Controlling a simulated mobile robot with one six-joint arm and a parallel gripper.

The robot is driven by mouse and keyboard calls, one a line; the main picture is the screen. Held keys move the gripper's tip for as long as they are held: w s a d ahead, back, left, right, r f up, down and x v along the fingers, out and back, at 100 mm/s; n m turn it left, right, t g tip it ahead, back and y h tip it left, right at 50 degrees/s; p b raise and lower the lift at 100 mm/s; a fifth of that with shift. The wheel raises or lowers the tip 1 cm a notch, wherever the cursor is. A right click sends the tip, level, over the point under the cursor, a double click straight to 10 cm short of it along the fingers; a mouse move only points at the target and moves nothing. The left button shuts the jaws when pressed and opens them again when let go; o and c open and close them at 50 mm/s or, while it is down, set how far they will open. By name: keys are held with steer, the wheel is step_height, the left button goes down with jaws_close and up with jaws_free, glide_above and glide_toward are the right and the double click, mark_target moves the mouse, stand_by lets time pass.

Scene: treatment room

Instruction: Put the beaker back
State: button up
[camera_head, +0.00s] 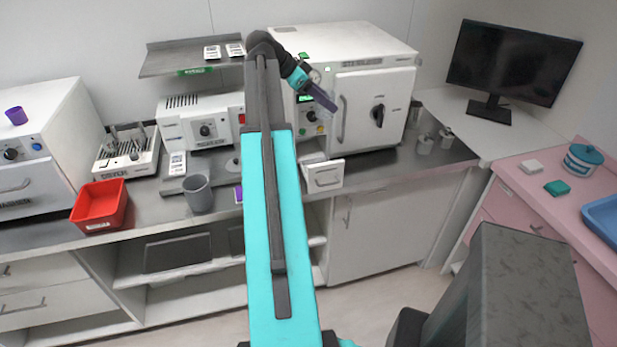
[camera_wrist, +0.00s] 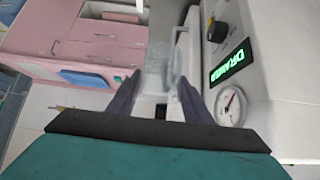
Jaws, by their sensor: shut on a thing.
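My gripper (camera_wrist: 157,92) is shut on a clear glass beaker (camera_wrist: 162,62), which shows between the two dark fingers in the wrist view. In the head view my gripper (camera_head: 324,100) is raised in front of the white sterilizer (camera_head: 357,53), near its control panel. The beaker is hard to make out there against the white front. A small white drawer (camera_head: 323,177) stands pulled out at the counter, below my gripper. Its inside is mostly hidden. A green display reading DRAWER (camera_wrist: 245,62) and a round gauge (camera_wrist: 231,104) are close to the right finger in the wrist view.
A red bin (camera_head: 98,205), a grey cup (camera_head: 198,194) and a white instrument rack (camera_head: 127,155) stand on the left of the counter. Small metal containers (camera_head: 425,145) stand right of the sterilizer. A grey shelf (camera_head: 180,57) hangs at upper left. A pink cabinet (camera_head: 520,180) stands at right.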

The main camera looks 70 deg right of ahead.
step_height(320, 180, down, 14)
steer(key=w+b, duration=0.1)
steer(key=b, duration=0.5)
steer(key=shift+w+r+b, duration=0.15)
steer(key=shift+r+b, duration=0.05)
steer(key=shift+b, duration=0.1)
steer(key=shift+f+p, duration=0.8)
steer(key=shift+f, duration=2.3)
steer(key=shift+f+p, duration=0.55)
steer(key=shift+f, duration=1.35)
steer(key=shift+f, duration=0.15)
steer(key=o, duration=1.1)
